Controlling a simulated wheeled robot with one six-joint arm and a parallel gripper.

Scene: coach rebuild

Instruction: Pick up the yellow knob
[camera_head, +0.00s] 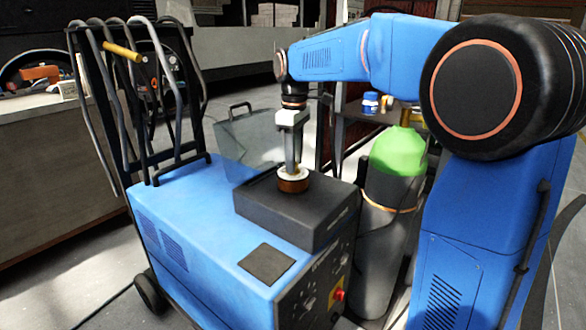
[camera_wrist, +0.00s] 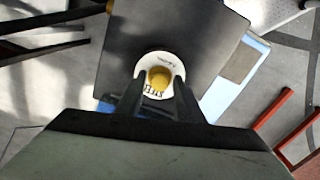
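The yellow knob (camera_wrist: 160,78) shows in the wrist view at the middle of a round white dial (camera_wrist: 152,62) with dark markings. In the head view the dial (camera_head: 293,173) tops a brown round base (camera_head: 293,185) on a black box (camera_head: 325,215); my fingers hide the knob there. My gripper (camera_head: 292,165) points straight down over the dial. In the wrist view my gripper (camera_wrist: 159,82) has one finger on each side of the knob, with gaps between. The exact fingertip height is hard to tell.
The black box sits on a blue machine cart (camera_head: 210,225) with a dark rack of hoops and a yellow bar (camera_head: 122,51) at its back. A green-topped cylinder (camera_head: 398,155) stands close right of the cart. A grey workbench (camera_head: 60,165) is at the left.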

